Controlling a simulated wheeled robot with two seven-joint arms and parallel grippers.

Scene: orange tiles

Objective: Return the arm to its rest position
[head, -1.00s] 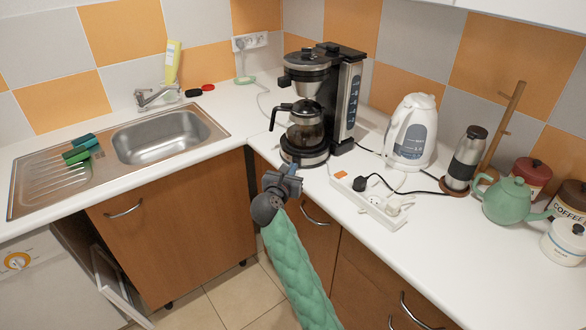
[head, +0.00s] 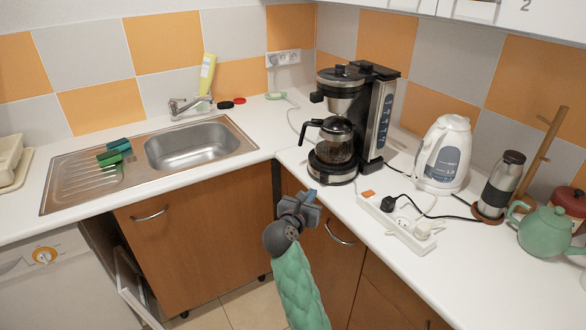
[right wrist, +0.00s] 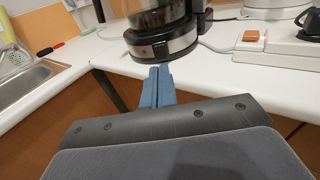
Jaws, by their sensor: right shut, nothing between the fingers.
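My right arm, in a green quilted sleeve, comes up from the bottom of the head view. My right gripper (head: 311,196) is in front of the counter's edge, below the coffee maker (head: 334,150). In the right wrist view its blue fingers (right wrist: 157,86) are together with nothing between them. They point toward the coffee maker's base (right wrist: 160,45) and appear apart from it. My left gripper is not in view.
The white counter (head: 470,255) bears a power strip (head: 398,224), a white kettle (head: 443,155), a grinder (head: 499,185) and a green teapot (head: 545,232). A sink (head: 200,145) is at left. An open dishwasher door (head: 130,290) stands low at left.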

